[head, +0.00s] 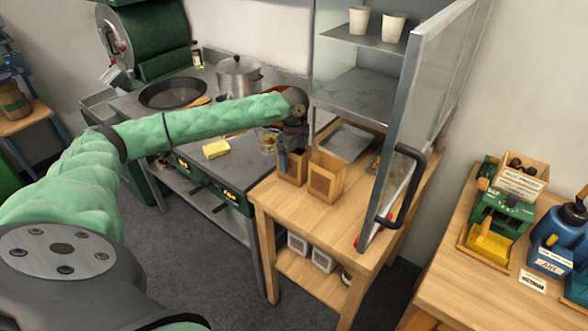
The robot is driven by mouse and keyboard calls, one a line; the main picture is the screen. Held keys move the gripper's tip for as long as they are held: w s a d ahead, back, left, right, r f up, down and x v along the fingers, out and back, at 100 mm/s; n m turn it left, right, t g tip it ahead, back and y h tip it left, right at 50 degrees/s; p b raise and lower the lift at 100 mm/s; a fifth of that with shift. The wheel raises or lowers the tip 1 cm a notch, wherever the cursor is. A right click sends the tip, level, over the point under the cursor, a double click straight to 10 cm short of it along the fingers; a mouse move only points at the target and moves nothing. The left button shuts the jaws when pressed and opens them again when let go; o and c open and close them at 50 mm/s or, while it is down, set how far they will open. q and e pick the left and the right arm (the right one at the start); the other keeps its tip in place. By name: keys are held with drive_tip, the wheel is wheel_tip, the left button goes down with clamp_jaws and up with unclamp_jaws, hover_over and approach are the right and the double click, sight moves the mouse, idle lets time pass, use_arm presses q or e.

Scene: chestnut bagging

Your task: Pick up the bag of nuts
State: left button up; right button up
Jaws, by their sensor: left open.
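Two small brown, open-topped, bag-like containers stand upright at the back left of the wooden table. The right one (326,180) has a darker front panel and stands clear of my gripper. The left one (293,181) is partly covered by my left gripper (289,158). That gripper is open and points down at the left container's top; I cannot tell whether its fingers touch it or reach inside. The nuts inside are too small or hidden to make out. My right gripper is not in view.
A metal tray (346,143) lies behind the containers. A framed glass panel with a dark handle (401,187) stands on the table's right. A steel counter with a pan (173,93), pot (238,77) and yellow sponge (216,149) is left. The table's front (320,225) is clear.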

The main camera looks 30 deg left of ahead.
use_arm(q)
drive_tip(key=c, duration=1.7)
drive_tip(key=shift+r, duration=0.1)
